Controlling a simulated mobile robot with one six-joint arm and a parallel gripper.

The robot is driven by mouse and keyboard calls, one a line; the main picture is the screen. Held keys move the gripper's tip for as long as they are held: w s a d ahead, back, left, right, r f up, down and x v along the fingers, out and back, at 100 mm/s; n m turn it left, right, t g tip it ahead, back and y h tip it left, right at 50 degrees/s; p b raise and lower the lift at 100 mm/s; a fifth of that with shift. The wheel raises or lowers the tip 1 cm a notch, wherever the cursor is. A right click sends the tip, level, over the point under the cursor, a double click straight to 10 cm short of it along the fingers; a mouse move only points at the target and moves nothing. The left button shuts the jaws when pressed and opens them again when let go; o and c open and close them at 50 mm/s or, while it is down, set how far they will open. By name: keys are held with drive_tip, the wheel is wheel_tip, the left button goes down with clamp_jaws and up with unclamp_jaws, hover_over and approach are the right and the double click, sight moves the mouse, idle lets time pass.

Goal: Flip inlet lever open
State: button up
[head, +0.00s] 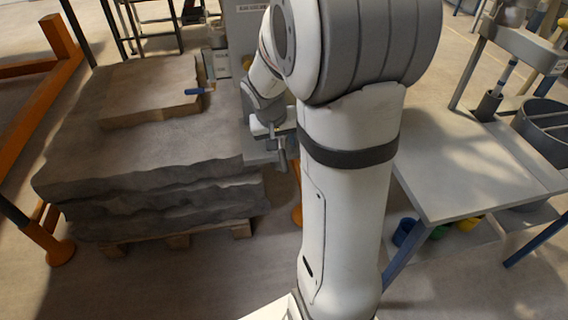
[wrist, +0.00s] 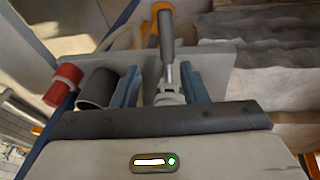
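In the wrist view, a lever with a grey grip (wrist: 166,28) and a thin metal rod rises from a pale fitting (wrist: 168,95). My gripper (wrist: 162,88) is open, with one blue-grey finger on each side of the fitting and rod. I cannot tell if either finger touches them. In the head view, my gripper (head: 264,128) is small and partly hidden behind my arm, beside a grey handle-like part (head: 282,152). A separate blue-handled lever (head: 200,91) shows at the right edge of the upper stone slab. No label marks which is the inlet lever.
A layered stone-like block (head: 150,190) on a wooden pallet fills the left. A red cylinder (wrist: 63,84) and a dark cylinder (wrist: 98,88) stand left of my fingers. A grey table (head: 480,165) is on the right. Orange frame bars (head: 58,38) edge the left.

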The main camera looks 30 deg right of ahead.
sight(282, 152)
drive_tip(key=shift+t, duration=0.6)
drive_tip(key=x, duration=0.2)
drive_tip(key=b+x, duration=0.1)
drive_tip(key=x, duration=0.4)
drive_tip(key=shift+w+a+f, duration=0.1)
drive_tip(key=shift+a+f, duration=0.2)
drive_tip(key=shift+f, duration=0.15)
drive_tip(key=shift+c, duration=0.2)
clamp_jaws()
